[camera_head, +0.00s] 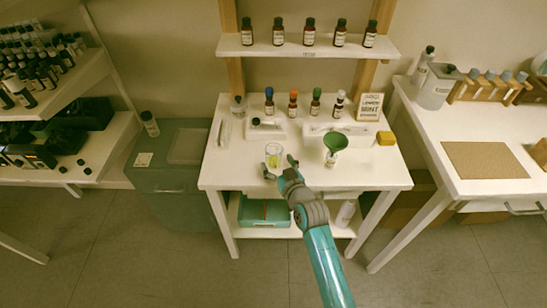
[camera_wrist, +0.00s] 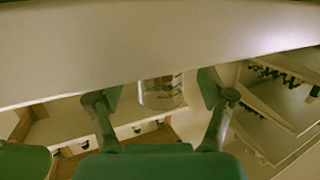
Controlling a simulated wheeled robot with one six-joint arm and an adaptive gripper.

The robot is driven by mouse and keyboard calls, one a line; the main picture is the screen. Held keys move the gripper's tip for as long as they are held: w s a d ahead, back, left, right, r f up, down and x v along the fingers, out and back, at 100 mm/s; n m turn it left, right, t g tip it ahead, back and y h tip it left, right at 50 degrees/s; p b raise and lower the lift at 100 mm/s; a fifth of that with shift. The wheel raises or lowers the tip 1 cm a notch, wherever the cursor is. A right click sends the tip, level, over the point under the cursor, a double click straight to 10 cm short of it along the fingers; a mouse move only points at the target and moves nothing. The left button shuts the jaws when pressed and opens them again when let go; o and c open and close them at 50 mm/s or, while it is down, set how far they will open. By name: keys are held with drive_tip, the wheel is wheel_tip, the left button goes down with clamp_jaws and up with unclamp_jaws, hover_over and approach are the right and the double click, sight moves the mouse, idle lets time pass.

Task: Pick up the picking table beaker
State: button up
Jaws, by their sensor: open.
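The beaker (camera_head: 273,149) is clear glass and stands upright near the front left of the white picking table (camera_head: 225,174), with some yellow-green showing at its lower part. My gripper (camera_head: 280,166) is open at the table's front edge, close in front of the beaker. In the wrist view the beaker (camera_wrist: 161,93) appears between the two spread fingers of my gripper (camera_wrist: 158,96), with a gap on each side. Dark markings show on its glass. No finger visibly touches it.
Several dropper bottles (camera_head: 293,103) with coloured caps stand behind, below a shelf (camera_head: 308,48) of dark bottles. A small sign (camera_head: 369,107) is at the back right.

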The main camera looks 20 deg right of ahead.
sight(277, 162)
drive_tip(key=shift+x, duration=1.7)
drive_tip(key=c, duration=1.3)
